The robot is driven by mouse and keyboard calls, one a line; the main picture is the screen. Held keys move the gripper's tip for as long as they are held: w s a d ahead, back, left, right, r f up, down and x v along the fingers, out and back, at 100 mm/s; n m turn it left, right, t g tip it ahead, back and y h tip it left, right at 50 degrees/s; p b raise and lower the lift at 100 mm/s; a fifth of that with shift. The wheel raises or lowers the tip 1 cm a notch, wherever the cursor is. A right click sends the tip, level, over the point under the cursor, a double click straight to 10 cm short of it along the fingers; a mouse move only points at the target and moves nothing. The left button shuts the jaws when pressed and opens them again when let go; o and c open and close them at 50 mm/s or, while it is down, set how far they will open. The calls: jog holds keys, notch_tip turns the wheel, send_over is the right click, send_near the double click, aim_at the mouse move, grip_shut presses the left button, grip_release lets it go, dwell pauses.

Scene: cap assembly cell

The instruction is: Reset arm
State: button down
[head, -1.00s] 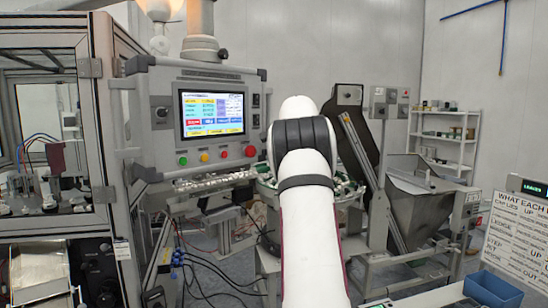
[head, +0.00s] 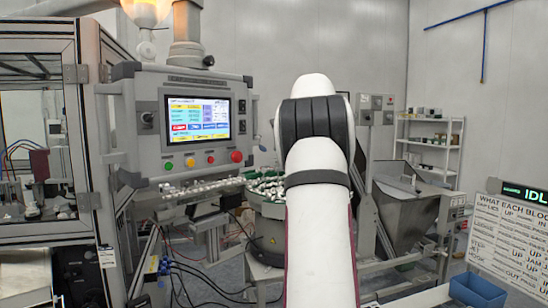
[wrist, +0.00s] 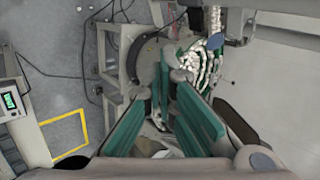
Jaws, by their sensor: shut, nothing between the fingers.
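My gripper (wrist: 168,82) shows in the wrist view. Its green-padded fingers converge and are shut with nothing held between them. It is above the bowl feeder area, and how far above I cannot tell. In the head view my white arm rises through the middle, and its upper part hides the gripper. The bowl feeder (head: 268,213) with green and white parts is partly hidden behind my arm. It also shows in the wrist view (wrist: 203,68), beyond the fingers.
A control panel (head: 203,123) with a lit screen and buttons stands left of my arm. A glazed machine cabinet (head: 40,170) is further left. A grey hopper (head: 405,215), a blue bin (head: 478,291) and a sign board (head: 508,235) stand on the right. Cables cross the floor.

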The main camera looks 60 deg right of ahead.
jog(key=shift+s+r, duration=0.3)
jog(key=shift+s, duration=0.05)
jog(key=w+a+r+n+y, duration=0.1)
jog(key=w+a+n, duration=0.1)
jog(key=a, duration=0.6)
jog(key=w+a+n+y, duration=0.1)
jog(key=w+a+n, duration=0.2)
jog(key=a, duration=0.6)
jog(key=s+a+f+n+y, duration=0.1)
jog(key=s+a+n, duration=0.15)
jog(key=a, duration=0.85)
jog(key=s+a+f+n+y, duration=0.15)
jog(key=a+n, duration=0.25)
jog(key=a, duration=0.7)
jog(key=s+a+f+n+g, duration=0.2)
jog(key=s+a+f+n, duration=1)
jog(key=s+a+f, duration=0.4)
jog(key=s+a, duration=0.2)
jog(key=a, duration=0.2)
jog(key=shift+n, duration=0.35)
